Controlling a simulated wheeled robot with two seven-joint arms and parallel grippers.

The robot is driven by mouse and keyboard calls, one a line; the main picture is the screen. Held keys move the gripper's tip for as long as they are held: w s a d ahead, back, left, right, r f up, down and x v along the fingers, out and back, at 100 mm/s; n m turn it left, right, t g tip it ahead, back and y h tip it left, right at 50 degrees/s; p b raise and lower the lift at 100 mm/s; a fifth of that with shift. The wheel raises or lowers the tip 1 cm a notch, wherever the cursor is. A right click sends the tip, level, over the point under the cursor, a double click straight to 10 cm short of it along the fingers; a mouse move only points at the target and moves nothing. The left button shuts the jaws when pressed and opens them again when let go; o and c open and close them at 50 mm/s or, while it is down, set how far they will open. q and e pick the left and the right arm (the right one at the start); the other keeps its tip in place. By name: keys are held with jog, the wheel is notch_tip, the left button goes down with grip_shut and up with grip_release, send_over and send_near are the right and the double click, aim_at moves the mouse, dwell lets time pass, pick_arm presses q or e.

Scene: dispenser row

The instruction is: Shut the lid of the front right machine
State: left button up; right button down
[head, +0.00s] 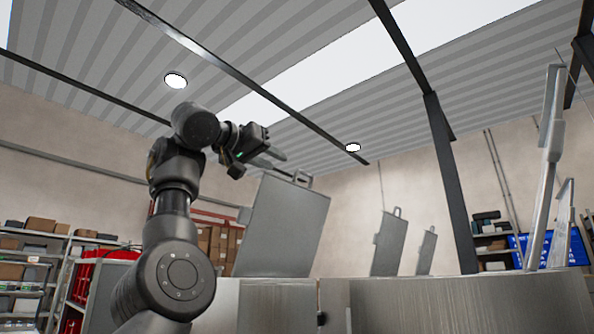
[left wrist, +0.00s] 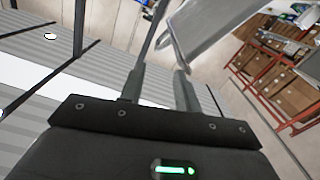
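Several grey metal machines stand with their lids raised. At the right of the head view, the nearest machine (head: 470,303) has a tall lid (head: 548,165) standing up, seen nearly edge-on. Left of centre, another machine (head: 258,305) has a broad lid (head: 283,228) tilted open, with a loop handle on its top edge. My left gripper (head: 277,161) is just above and left of that handle. In the left wrist view its two fingers (left wrist: 158,90) are apart, with a lid (left wrist: 212,25) and its handle just beyond the tips; contact cannot be told. My right gripper is out of view.
Two more raised lids (head: 389,243) (head: 427,250) stand farther back, and another (head: 563,225) at the right. A dark post (head: 450,180) rises behind the machines. Shelves with boxes (head: 30,265) line the left wall. The air above the machines is open.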

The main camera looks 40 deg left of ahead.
aim_at(300, 172)
pick_arm(q)
jog(key=w+p, duration=0.2)
jog(key=w, duration=0.1)
jog(key=w+p, duration=0.2)
jog(key=w, duration=0.1)
jog(key=w+p, duration=0.2)
jog(key=w, duration=0.1)
jog(key=shift+w+r+p, duration=0.1)
jog(key=shift+r+p, duration=0.15)
jog(key=shift+p, duration=0.05)
jog(key=shift+w+d+p, duration=0.1)
jog(key=shift+w+p, duration=0.25)
jog(key=shift+w, duration=0.25)
jog(key=shift+w+f, duration=0.15)
jog(key=shift+f, duration=0.05)
jog(key=shift+c, duration=1.2)
grip_shut()
